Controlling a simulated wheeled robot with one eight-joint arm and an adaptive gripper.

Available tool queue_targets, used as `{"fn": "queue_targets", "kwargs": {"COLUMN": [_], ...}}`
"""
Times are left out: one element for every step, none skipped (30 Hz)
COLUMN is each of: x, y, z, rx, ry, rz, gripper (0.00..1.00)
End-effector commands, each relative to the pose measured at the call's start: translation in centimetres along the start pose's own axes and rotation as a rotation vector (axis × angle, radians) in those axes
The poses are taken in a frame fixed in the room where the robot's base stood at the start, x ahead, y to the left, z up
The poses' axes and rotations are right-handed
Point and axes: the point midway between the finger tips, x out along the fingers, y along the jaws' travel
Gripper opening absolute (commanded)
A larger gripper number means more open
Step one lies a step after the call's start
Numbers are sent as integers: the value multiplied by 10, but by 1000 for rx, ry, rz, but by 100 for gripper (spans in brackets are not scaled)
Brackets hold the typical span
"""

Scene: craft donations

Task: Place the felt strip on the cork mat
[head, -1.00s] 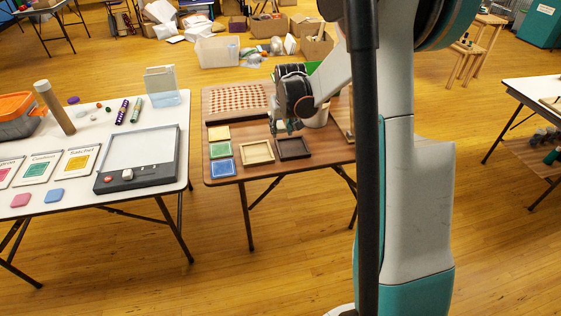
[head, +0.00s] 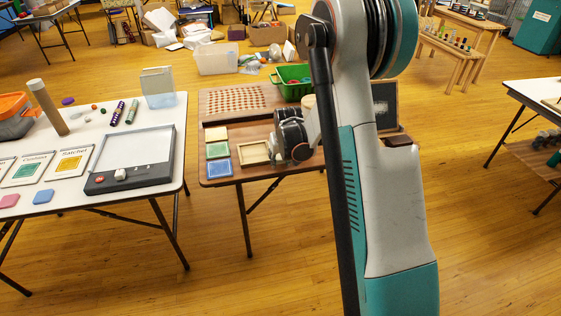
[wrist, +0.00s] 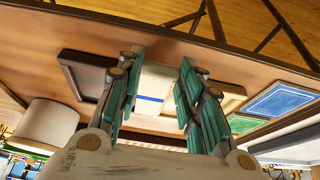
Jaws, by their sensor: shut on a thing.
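My gripper (wrist: 161,62) holds a pale piece with a blue band (wrist: 152,82) between its two teal-padded fingers. I cannot tell for sure that this piece is the felt strip. In the head view my gripper (head: 272,147) is low over the brown table, beside the pale wooden tray (head: 243,161); its fingertips are mostly hidden by my wrist. The wrist view shows a dark tray (wrist: 72,80) left of the fingers and the pale tray (wrist: 232,103) right of them. I cannot make out which surface is the cork mat.
Behind are a red-patterned board (head: 235,99) and a green bin (head: 292,88). A pale cylinder (head: 308,106) stands behind my gripper. A white table (head: 60,142) is at left.

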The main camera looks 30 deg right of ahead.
Motion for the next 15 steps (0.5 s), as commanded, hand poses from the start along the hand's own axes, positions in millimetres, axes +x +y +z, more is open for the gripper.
{"fn": "queue_targets", "kwargs": {"x": [0, 0, -1, -1, -1, -1, 0, 1, 2, 3, 4, 5, 4, 4, 4], "y": [0, 0, 0, 0, 0, 0, 0, 0, 0, 0, 0, 0, 0, 0, 0], "z": [0, 0, 0, 0, 0, 0, 0, 0, 1, 1, 2, 2, 2, 2, 2], "rx": [0, 0, 0, 0, 0, 0, 0, 0, 0, 0, 0, 0, 0, 0, 0], "ry": [0, 0, 0, 0, 0, 0, 0, 0, 0, 0, 0, 0, 0, 0, 0], "rz": [0, 0, 0, 0, 0, 0, 0, 0, 0, 0, 0, 0, 0, 0, 0], "gripper": [25, 25, 25, 25, 25, 25, 25, 25, 25, 25, 25, 25, 39, 46, 54]}}
